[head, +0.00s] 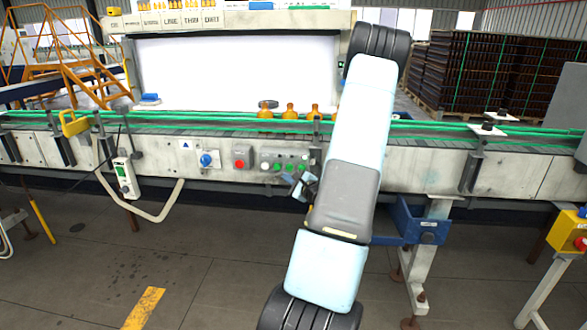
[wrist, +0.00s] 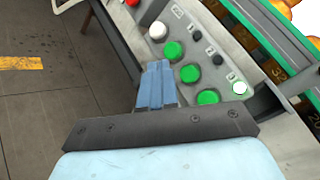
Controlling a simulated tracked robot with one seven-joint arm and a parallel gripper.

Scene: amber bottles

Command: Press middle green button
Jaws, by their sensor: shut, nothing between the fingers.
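The middle green button (wrist: 189,73) sits in a row of three green buttons on a pale grey control panel in the wrist view. One green button (wrist: 173,51) is above it and another (wrist: 208,97) is below it. My gripper (wrist: 156,66) is shut and empty, its blue fingertips just left of the upper and middle green buttons. I cannot tell how far they are from the panel face. In the head view my gripper (head: 303,183) is just below the panel's right part; the buttons there are small.
White buttons (wrist: 157,30) (wrist: 240,88) stand at both ends of the green row, with small black knobs beside it. A red button (head: 240,163) and a blue knob (head: 206,160) are further left. Amber bottles (head: 290,112) stand on the conveyor above.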

